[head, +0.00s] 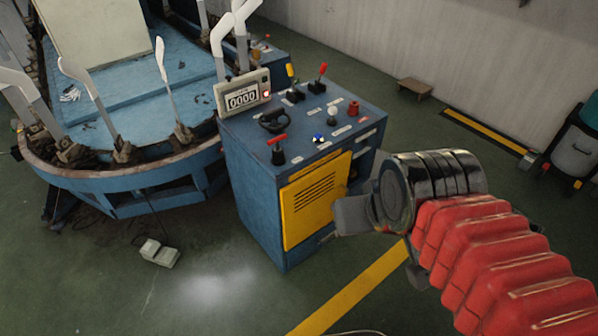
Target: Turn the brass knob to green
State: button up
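The blue control console (250,180) stands in the middle of the head view, with controls on its sloped top. I cannot pick out a knob that is clearly brass, nor a green mark. A small blue-and-white knob (319,138) sits near the front edge of the top. A pale round control (334,116) and a red knob (354,109) are further right. My gripper (348,215) is in front of the console's right side, below the top, and appears apart from the controls. Only one grey finger shows clearly, so its opening is unclear.
A display (242,97) reading 0000, a black handle (273,121) and several levers, including a red one (320,78), crowd the console top. A yellow vented door (316,200) is on its front. The blue machine (140,190) is left. A pedal (160,252) lies on the floor.

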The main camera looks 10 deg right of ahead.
aim_at(353, 173)
jog(key=u, duration=0.1)
jog(key=i, duration=1)
jog(key=z, duration=0.1)
